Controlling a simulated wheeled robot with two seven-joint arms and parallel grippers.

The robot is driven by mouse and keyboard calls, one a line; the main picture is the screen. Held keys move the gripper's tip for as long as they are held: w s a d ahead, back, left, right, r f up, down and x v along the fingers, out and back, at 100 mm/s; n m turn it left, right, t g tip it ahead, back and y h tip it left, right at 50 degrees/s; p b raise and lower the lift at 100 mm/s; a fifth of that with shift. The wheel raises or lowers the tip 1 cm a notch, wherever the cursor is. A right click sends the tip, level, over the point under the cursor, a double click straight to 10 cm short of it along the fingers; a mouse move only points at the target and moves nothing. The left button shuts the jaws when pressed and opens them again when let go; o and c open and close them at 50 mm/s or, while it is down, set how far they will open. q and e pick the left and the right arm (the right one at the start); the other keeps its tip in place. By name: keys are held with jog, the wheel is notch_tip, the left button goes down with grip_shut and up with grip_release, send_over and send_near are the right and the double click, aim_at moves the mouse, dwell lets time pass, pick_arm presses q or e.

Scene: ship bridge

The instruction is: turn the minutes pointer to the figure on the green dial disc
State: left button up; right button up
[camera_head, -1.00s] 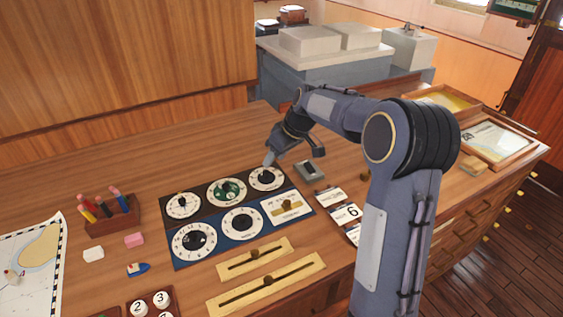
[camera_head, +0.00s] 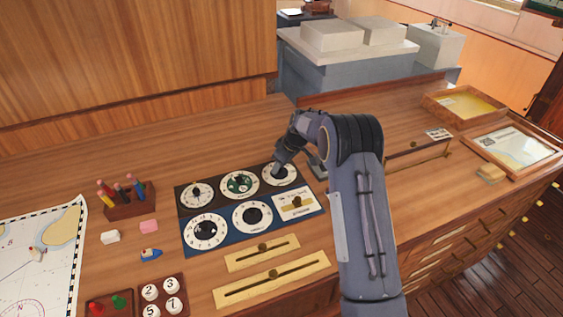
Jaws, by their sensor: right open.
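A dark panel with several white dials lies on the wooden desk. The dial with the green disc (camera_head: 240,184) is in the middle of its back row; the figure on the disc is too small to read. A white dial with a dark centre knob (camera_head: 280,181) is at the back right; I cannot read whether it is the minutes dial. My right gripper (camera_head: 277,170) points down at this back right dial and hides part of it. It is open; whether its fingers touch the knob is hard to tell. My left gripper is not in view.
Brass slider plates (camera_head: 271,280) lie in front of the panel. A pen block (camera_head: 130,203), erasers, a small blue boat (camera_head: 151,254) and number tokens (camera_head: 162,297) are to the left. Framed trays (camera_head: 465,104) stand at the right.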

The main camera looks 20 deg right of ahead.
jog(key=shift+c, duration=0.4)
grip_shut()
